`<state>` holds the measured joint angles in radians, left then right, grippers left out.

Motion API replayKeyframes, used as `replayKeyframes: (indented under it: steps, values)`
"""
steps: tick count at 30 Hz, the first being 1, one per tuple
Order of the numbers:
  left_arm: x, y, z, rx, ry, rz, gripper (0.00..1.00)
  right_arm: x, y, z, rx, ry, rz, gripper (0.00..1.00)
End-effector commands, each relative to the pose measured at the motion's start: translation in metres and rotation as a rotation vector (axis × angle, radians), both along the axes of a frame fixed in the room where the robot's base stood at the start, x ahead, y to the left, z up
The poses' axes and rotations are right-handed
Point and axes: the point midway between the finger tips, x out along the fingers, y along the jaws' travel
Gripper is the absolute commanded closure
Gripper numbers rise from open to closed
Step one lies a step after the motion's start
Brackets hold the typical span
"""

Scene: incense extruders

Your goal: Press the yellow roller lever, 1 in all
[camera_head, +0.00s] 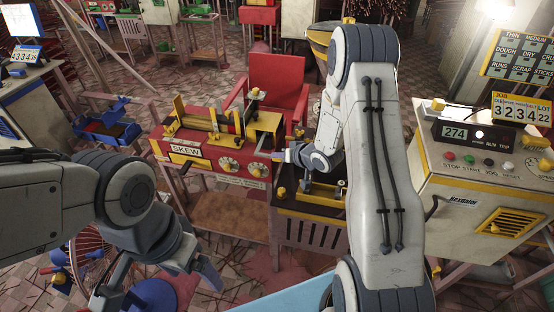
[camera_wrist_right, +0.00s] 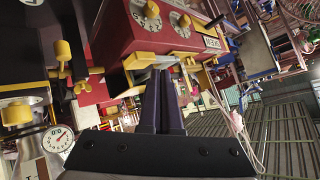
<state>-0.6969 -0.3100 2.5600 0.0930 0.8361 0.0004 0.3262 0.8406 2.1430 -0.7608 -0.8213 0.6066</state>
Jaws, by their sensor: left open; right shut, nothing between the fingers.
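A red machine labelled SKEW (camera_head: 225,163) with yellow fittings stands in the middle of the head view. Its lower front and two white dials show in the right wrist view (camera_wrist_right: 115,30). My right gripper (camera_head: 284,156) is shut and empty beside the machine's right end. In the right wrist view its fingertips (camera_wrist_right: 162,72) point at a pale metal bar with a yellow block (camera_wrist_right: 150,58); I cannot tell whether they touch. I cannot tell for sure which yellow part is the roller lever. My left gripper (camera_head: 160,288) is open and empty at the lower left, away from the machine.
A dark bench with yellow trim (camera_head: 312,208) stands under my right arm. A cream control cabinet (camera_head: 470,205) is at the right, with buttons and a display. A red chair (camera_head: 280,85) is behind the machine. Yellow knobs and a gauge (camera_wrist_right: 58,138) crowd the wrist view's left.

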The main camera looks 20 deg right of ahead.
Motion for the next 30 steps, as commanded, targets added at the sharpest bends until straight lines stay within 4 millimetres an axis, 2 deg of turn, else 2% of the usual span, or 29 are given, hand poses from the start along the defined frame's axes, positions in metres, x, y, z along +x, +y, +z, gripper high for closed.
replayKeyframes:
  steps: [12, 30]
  values:
    - [0.000, 0.000, -0.005, 0.000, 0.000, 0.000, 0.12, 0.002, -0.001, -0.009, 0.000, 0.000, 0.000, 1.00]
    - [0.000, 0.000, -0.006, 0.000, 0.000, 0.000, 0.12, 0.002, -0.001, -0.011, 0.000, 0.000, 0.000, 1.00]
